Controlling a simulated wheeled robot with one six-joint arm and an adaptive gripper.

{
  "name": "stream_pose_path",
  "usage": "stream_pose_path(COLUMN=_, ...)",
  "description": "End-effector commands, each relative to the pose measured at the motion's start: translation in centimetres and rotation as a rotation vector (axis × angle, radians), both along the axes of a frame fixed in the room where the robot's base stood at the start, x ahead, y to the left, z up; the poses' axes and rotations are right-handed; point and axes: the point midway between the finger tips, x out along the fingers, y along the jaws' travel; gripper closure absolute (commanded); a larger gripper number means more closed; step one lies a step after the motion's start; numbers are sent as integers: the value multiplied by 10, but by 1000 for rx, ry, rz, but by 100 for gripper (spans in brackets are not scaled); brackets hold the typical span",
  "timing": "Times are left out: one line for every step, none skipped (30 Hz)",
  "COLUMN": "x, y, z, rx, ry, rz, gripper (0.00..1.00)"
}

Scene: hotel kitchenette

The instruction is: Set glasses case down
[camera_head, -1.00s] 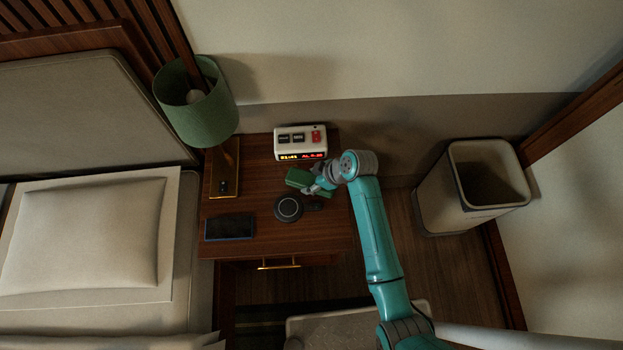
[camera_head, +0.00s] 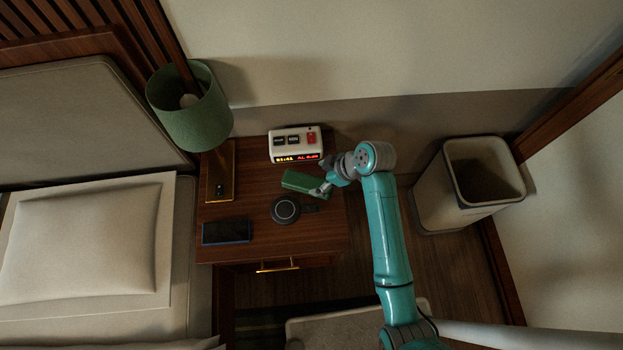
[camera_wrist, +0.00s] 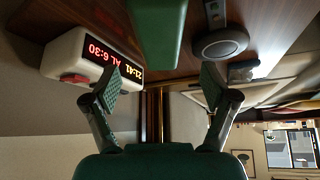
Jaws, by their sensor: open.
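The green glasses case (camera_head: 301,182) lies on the wooden nightstand (camera_head: 255,225), between the alarm clock and the round charger. My gripper (camera_head: 326,186) is at the right end of the case in the head view. In the wrist view my gripper (camera_wrist: 161,88) is open, its two fingers spread wide with nothing between their tips. The case (camera_wrist: 158,30) shows there ahead of the fingers, at the top middle, apart from both fingertips.
A white alarm clock (camera_head: 296,145) stands behind the case. A round dark charger (camera_head: 285,210) and a phone (camera_head: 227,232) lie in front. A green lamp (camera_head: 190,115) stands at the left. A bin (camera_head: 465,190) is on the floor at right.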

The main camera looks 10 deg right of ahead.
Motion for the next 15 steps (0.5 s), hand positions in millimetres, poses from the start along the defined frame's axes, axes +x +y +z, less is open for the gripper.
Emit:
stream_pose_path(x=-2, y=-6, z=9, rx=1, ry=-3, rz=-3, gripper=15)
stream_pose_path(x=-3, y=-8, z=13, rx=0, ry=-1, rz=-2, gripper=15)
stream_pose_path(x=-5, y=-11, z=19, rx=1, ry=-3, rz=-2, gripper=15)
stream_pose_path(x=-6, y=-13, z=22, rx=0, ry=-1, rz=-2, gripper=15)
stream_pose_path(x=-7, y=-15, z=26, rx=0, ry=-1, rz=-2, gripper=15)
stream_pose_path(x=-8, y=-17, z=30, rx=0, ry=-3, rz=-2, gripper=15)
stream_pose_path(x=-9, y=-19, z=32, rx=1, ry=-1, rz=-1, gripper=15)
stream_pose_path(x=-9, y=-20, z=34, rx=0, ry=-1, rz=-1, gripper=15)
stream_pose_path(x=-10, y=-21, z=37, rx=1, ry=-1, rz=-1, gripper=15)
stream_pose_path(x=-10, y=-22, z=38, rx=0, ry=-2, rz=-1, gripper=15)
stream_pose_path(x=-11, y=-23, z=39, rx=0, ry=-1, rz=-1, gripper=15)
stream_pose_path(x=-11, y=-23, z=40, rx=0, ry=-1, rz=-1, gripper=15)
stream_pose_path(x=-11, y=-24, z=41, rx=0, ry=0, rz=0, gripper=15)
stream_pose_path(x=-12, y=-24, z=41, rx=0, ry=0, rz=0, gripper=15)
stream_pose_path(x=-12, y=-24, z=41, rx=-1, ry=0, rz=0, gripper=15)
